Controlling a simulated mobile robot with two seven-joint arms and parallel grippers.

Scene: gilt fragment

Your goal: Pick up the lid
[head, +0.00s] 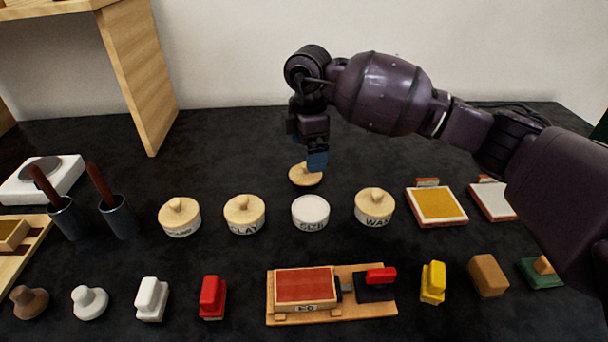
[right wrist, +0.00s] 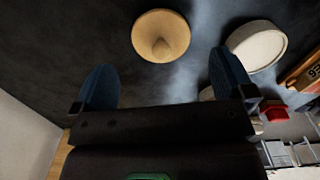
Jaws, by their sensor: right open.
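The wooden lid (head: 305,175) is a pale round disc with a knob, lying on the dark table behind the white open-topped jar (head: 310,212). In the right wrist view the lid (right wrist: 161,36) shows beyond the fingertips, roughly between them, with its knob facing the camera. My right gripper (head: 314,160) is above the lid, its blue fingers pointing down, and partly overlaps it in the head view. In the right wrist view the gripper (right wrist: 160,80) is open with nothing between its fingers. The lidless jar also shows there (right wrist: 257,46). My left gripper is not in view.
Lidded jars stand on both sides of the open one, including the left one (head: 179,218), the clay jar (head: 244,215) and the right one (head: 374,208). Stamps and a red-pad wooden block (head: 304,287) line the front. The table behind the lid is mostly clear.

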